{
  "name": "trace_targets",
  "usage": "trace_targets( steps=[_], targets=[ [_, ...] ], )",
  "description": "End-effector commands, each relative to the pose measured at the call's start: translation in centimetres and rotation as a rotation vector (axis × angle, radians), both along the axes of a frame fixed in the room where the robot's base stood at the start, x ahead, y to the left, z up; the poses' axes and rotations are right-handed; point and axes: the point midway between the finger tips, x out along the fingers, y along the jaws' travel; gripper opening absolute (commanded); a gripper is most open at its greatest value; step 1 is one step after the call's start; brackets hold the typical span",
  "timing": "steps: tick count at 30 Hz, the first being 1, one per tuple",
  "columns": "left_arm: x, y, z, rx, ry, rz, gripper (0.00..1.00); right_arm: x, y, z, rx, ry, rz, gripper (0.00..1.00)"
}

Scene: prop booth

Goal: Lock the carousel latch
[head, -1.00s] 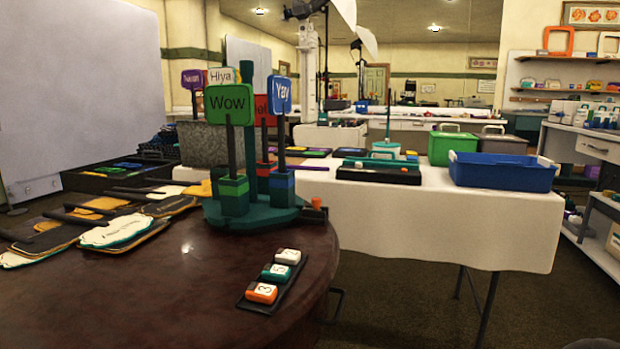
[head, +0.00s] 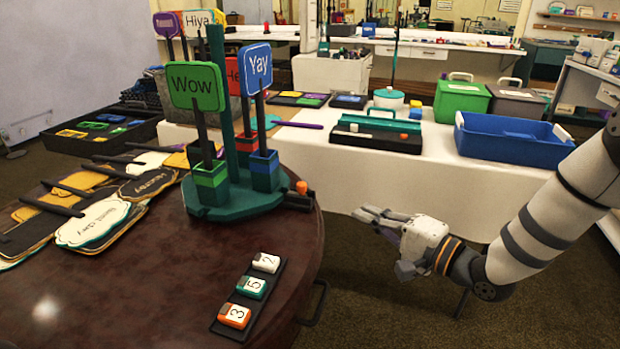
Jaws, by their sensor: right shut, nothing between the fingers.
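The carousel (head: 236,203) is a dark green round base with a central post, standing on the brown round table near its right edge. It bears holders with signs, among them a green "Wow" sign (head: 196,86) and a blue "Yay" sign (head: 256,67). The latch (head: 300,198) sits at the carousel's right edge, a dark block with an orange knob (head: 301,187). My right gripper (head: 368,213) is shut and empty, to the right of the latch and apart from it, beyond the table edge. My left gripper is not in view.
On the round table (head: 160,285) lie a black tray with numbered blocks (head: 251,288) and several loose signs (head: 100,220). Behind, a white-covered table (head: 370,185) holds a blue bin (head: 512,140), a green box (head: 461,100) and a teal-black case (head: 375,136). Open floor lies below my right gripper.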

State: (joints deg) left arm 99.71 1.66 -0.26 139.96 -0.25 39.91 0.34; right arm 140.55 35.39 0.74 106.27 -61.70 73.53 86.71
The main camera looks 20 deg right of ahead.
Motion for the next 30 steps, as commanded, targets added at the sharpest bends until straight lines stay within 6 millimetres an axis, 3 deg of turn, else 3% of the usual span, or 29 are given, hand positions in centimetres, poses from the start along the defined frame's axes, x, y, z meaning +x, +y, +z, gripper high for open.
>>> trace_targets(
  steps=[11, 24, 30],
  targets=[
    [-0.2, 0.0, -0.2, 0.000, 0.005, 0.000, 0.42, 0.6, 0.4, -0.3, -0.001, 0.003, 0.002, 0.00],
    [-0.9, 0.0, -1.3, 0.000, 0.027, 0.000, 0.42, 8.5, 4.8, -0.8, -0.004, 0.003, 0.002, 0.00],
    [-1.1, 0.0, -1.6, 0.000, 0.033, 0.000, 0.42, 11.3, 6.3, -0.8, -0.004, 0.003, 0.000, 0.00]
  ],
)
